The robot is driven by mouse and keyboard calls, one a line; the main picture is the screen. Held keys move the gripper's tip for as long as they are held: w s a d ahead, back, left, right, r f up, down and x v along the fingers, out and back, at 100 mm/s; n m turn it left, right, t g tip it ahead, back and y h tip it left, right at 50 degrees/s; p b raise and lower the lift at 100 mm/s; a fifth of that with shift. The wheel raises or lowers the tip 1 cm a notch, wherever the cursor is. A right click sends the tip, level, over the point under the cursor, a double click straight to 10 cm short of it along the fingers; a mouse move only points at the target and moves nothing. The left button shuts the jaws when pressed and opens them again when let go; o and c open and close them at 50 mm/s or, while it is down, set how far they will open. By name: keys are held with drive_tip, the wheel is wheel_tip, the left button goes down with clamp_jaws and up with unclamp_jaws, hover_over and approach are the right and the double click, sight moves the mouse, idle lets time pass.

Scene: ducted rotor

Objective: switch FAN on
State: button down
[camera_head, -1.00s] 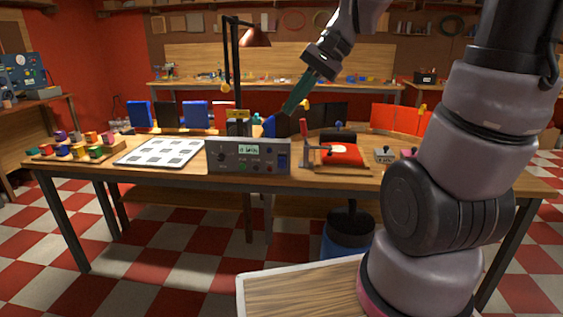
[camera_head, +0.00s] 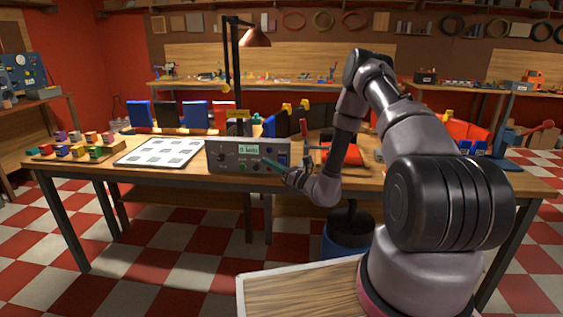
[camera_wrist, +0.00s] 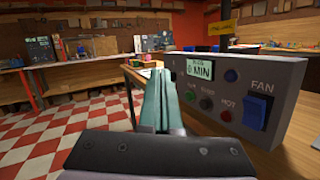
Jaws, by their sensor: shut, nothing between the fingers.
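The grey control box (camera_head: 220,162) stands on the front edge of the workbench. In the wrist view its front panel (camera_wrist: 218,86) fills the right side, with the blue FAN rocker switch (camera_wrist: 255,112) at its right end under the label FAN. The panel's display (camera_wrist: 203,70) reads 0 MIN, with several small buttons below it. The switch also shows in the head view (camera_head: 283,160).
A white sheet with grey squares (camera_head: 160,152) and coloured blocks (camera_head: 75,145) lie left of the box. A lamp (camera_head: 255,38) rises behind it. A red object (camera_head: 354,155) sits right of the box, partly behind my arm.

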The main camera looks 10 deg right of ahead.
sight(284, 164)
drive_tip(key=d+f+m+t+h, duration=0.3)
drive_tip(key=d+f+m+h, duration=0.1)
drive_tip(key=f, duration=0.6)
drive_tip(key=shift+w+d+f+m+h, duration=0.15)
drive_tip(key=shift+f+m+h, duration=0.05)
drive_tip(key=shift+m+h, duration=0.65)
drive_tip(key=shift+r, duration=0.1)
drive_tip(key=w+d+r, duration=0.2)
drive_tip(key=w+r, duration=0.1)
drive_tip(key=w, duration=0.4)
drive_tip(key=shift+w+d+r, duration=0.2)
drive_tip(key=shift+w+r, duration=0.1)
idle(0.7)
drive_tip(key=shift+w+d+r, duration=0.15)
drive_tip(key=shift+w+r, duration=0.05)
drive_tip(key=shift+w, duration=0.15)
drive_tip(key=shift+w+d+r, duration=0.1)
drive_tip(key=shift+w+r, duration=0.1)
drive_tip(key=shift+w, duration=0.2)
idle(0.7)
drive_tip(key=shift+s, duration=0.1)
drive_tip(key=shift+s+a+f, duration=0.25)
drive_tip(key=shift+s+f, duration=0.15)
drive_tip(key=shift+s, duration=0.3)
